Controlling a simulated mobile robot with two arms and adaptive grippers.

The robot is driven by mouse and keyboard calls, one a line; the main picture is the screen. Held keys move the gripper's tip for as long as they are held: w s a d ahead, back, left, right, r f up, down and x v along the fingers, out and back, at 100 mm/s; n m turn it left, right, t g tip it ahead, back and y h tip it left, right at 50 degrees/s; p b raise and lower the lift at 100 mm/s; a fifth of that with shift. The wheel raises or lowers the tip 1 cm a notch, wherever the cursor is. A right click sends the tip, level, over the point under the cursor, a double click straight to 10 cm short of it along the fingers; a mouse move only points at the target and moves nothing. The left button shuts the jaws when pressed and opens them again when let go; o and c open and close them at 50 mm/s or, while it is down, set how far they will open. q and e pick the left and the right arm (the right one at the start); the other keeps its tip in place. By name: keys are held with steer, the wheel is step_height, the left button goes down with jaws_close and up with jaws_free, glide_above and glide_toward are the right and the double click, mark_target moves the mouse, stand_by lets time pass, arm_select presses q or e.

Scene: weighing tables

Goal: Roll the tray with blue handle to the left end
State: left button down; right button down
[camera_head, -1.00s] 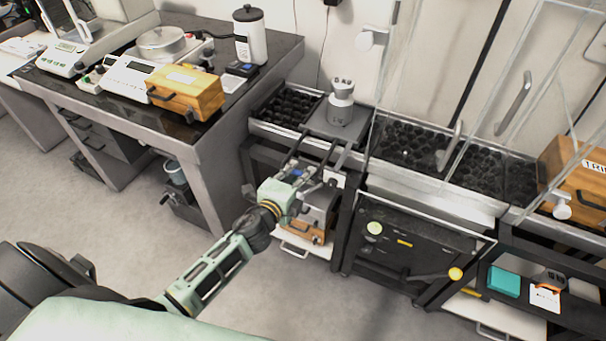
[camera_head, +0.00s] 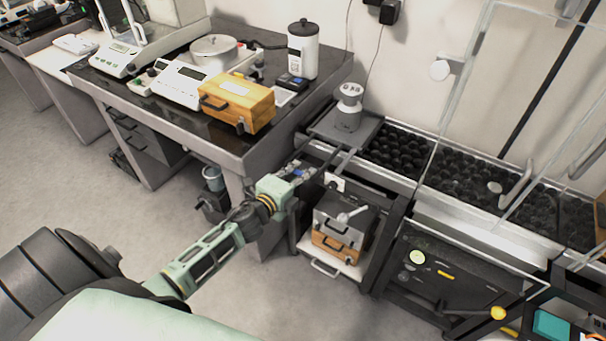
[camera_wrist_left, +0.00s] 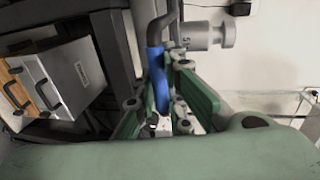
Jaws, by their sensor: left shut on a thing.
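The grey tray (camera_head: 322,127) lies at the left end of the roller track in the head view, with a metal canister-like weight (camera_head: 349,108) upright on it. Its handle (camera_wrist_left: 155,75) shows blue in the left wrist view, between the green fingers. My left gripper (camera_head: 300,170) is shut on this handle at the tray's front, in front of the track. The fingers hide part of the handle. The weight also shows in the wrist view (camera_wrist_left: 205,36). My right gripper is not in view.
Black rollers (camera_head: 455,170) lie bare to the right of the tray. The dark weighing table (camera_head: 130,95) with a wooden case (camera_head: 237,103) and scales stands close on the left. Under the track a shelf holds grey and wooden cases (camera_head: 338,240). Clear panels stand at the right.

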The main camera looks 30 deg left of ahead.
arm_select(q)
steer(key=shift+a+f, duration=0.15)
steer(key=shift+a, duration=0.15)
steer(key=c, duration=1.8)
jaws_free()
steer(key=shift+s+a, duration=0.1)
steer(key=shift+d, duration=0.2)
steer(key=v, duration=1.2)
